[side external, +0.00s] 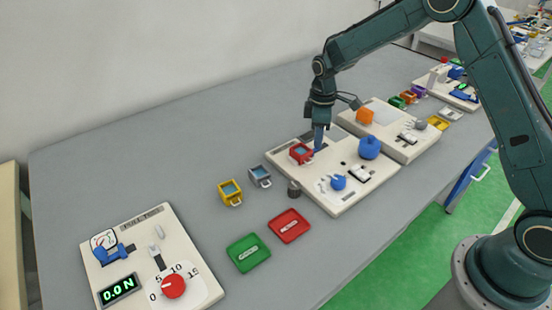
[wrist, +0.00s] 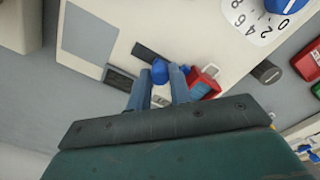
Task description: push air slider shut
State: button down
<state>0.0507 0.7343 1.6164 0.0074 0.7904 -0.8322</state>
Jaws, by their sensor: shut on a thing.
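The cream board (side external: 335,203) lies on the grey table in the side view, with my gripper (side external: 318,147) low over its back part. In the wrist view my blue fingers (wrist: 160,74) close on a small blue knob (wrist: 159,70), which I take for the air slider. The knob sits at the end of a dark slot (wrist: 148,54). The fingers hide part of the knob, and in the side view the gripper hides it. A red square container (side external: 300,153) stands beside the fingers; it also shows in the wrist view (wrist: 204,82).
The same board carries a blue dial (side external: 338,182) and a round blue knob (side external: 369,147). Yellow (side external: 230,192) and grey (side external: 260,176) containers stand left of it, near a dark cylinder (side external: 294,189). Green (side external: 248,252) and red (side external: 289,226) trays lie in front.

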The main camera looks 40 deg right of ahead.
jog(key=shift+a, duration=0.35)
jog(key=c, duration=1.5)
grip_release()
jog(key=shift+o, duration=1.1)
jog(key=shift+d, duration=0.1)
notch_tip(320, 180, up, 14)
